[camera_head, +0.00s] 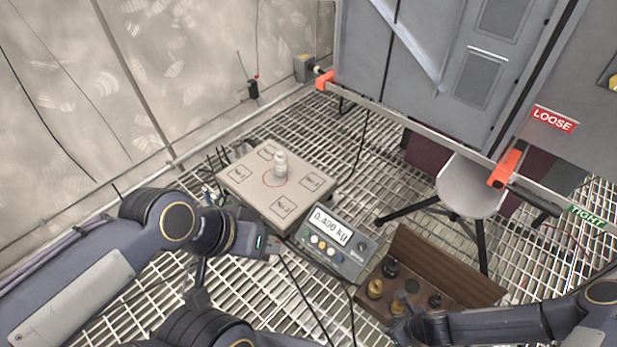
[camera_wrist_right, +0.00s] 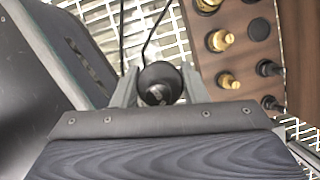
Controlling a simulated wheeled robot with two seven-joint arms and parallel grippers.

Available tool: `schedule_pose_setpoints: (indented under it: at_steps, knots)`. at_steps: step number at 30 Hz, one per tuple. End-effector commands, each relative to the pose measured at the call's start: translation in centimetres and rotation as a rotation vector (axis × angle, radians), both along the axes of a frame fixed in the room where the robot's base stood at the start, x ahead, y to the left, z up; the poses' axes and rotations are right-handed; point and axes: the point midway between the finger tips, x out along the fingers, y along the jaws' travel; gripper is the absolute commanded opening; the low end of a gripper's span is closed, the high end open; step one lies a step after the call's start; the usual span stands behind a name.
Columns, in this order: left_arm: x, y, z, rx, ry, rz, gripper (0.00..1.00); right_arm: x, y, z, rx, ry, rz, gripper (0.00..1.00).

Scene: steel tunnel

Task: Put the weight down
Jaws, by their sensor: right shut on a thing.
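My right gripper (camera_wrist_right: 160,88) is shut on a dark, round-topped weight (camera_wrist_right: 160,82) in the right wrist view. In the head view this gripper (camera_head: 403,326) is at the front left edge of the wooden weight box (camera_head: 455,277); the held weight cannot be made out there. The box (camera_wrist_right: 298,60) holds several brass and black weights and shows one dark round spot (camera_head: 412,286). A pale bottle-shaped object (camera_head: 281,167) stands upright on the scale platform (camera_head: 243,183). The scale display (camera_head: 330,226) reads 0.400 kg. My left gripper (camera_head: 274,246) is beside the display; its fingers are unclear.
A white stool (camera_head: 470,186) with dark legs stands behind the box. A grey cabinet (camera_head: 450,60) with orange clamps and LOOSE and TIGHT labels is at the back right. Cables cross the metal grating near the scale. The platform's numbered corner areas are bare.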

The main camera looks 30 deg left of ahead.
Motion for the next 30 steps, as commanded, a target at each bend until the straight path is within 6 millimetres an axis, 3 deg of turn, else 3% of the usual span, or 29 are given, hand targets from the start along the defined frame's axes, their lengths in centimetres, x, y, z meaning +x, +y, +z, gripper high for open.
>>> schedule_pose_setpoints:
  at_steps: [11,21,24,30]
  knots:
    - [0.0,0.0,0.0,0.0,0.0,0.0,0.0,4.0,-3.6,10.5,-0.015,-0.022,0.613,0.0]
    - [0.0,0.0,0.0,0.0,0.0,0.0,0.0,8.7,-9.0,25.1,-0.016,-0.015,1.498,0.0]
    - [0.0,0.0,0.0,0.0,0.0,0.0,0.0,9.6,-10.2,28.2,-0.012,-0.011,1.695,0.0]
    - [0.0,0.0,0.0,0.0,0.0,0.0,0.0,10.8,-11.7,32.5,-0.009,-0.005,1.962,0.0]
